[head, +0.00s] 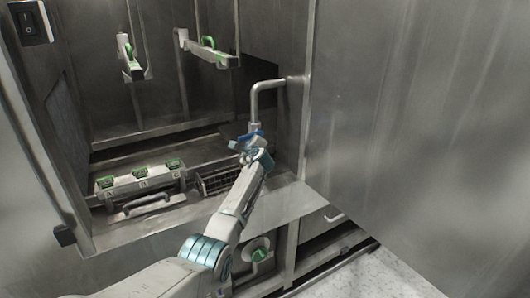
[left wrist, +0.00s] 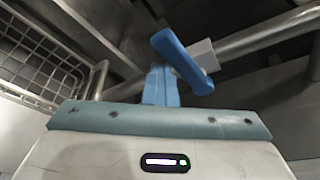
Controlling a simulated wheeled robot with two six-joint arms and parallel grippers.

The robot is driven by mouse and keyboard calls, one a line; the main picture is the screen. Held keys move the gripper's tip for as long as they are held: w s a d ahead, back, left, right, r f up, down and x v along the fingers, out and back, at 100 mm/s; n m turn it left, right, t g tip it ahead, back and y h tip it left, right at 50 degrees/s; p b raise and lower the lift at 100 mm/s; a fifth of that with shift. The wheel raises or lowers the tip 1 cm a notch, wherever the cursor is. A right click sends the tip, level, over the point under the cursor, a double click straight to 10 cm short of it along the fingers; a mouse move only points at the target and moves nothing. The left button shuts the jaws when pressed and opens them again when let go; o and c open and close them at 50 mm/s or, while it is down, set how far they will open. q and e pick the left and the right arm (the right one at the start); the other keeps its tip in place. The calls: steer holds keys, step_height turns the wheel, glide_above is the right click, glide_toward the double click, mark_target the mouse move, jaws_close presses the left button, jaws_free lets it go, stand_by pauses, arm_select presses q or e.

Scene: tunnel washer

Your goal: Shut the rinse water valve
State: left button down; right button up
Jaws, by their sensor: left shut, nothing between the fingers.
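The rinse water valve has a blue lever (head: 246,137) on a grey pipe that comes out of the steel wall and bends down. In the left wrist view the blue lever (left wrist: 183,62) lies slanted across the pipe, joined to it by a short grey stem. My left gripper (head: 257,151) is shut and empty, just below and beside the lever. Its blue fingers (left wrist: 158,88) stand together just left of the lever in the wrist view. I cannot tell whether they touch it. My right gripper is not in view.
A wire basket (head: 215,183) sits left of the pipe. A panel with green-topped latches (head: 140,180) and a handle lies further left. Two green-marked levers (head: 210,50) hang at the back. A green knob (head: 259,254) is below my arm. A large steel panel (head: 420,130) closes off the right.

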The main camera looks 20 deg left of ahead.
arm_select(q)
steer(key=shift+r, duration=0.4)
steer(key=shift+a+r, duration=0.1)
steer(key=shift+r, duration=0.05)
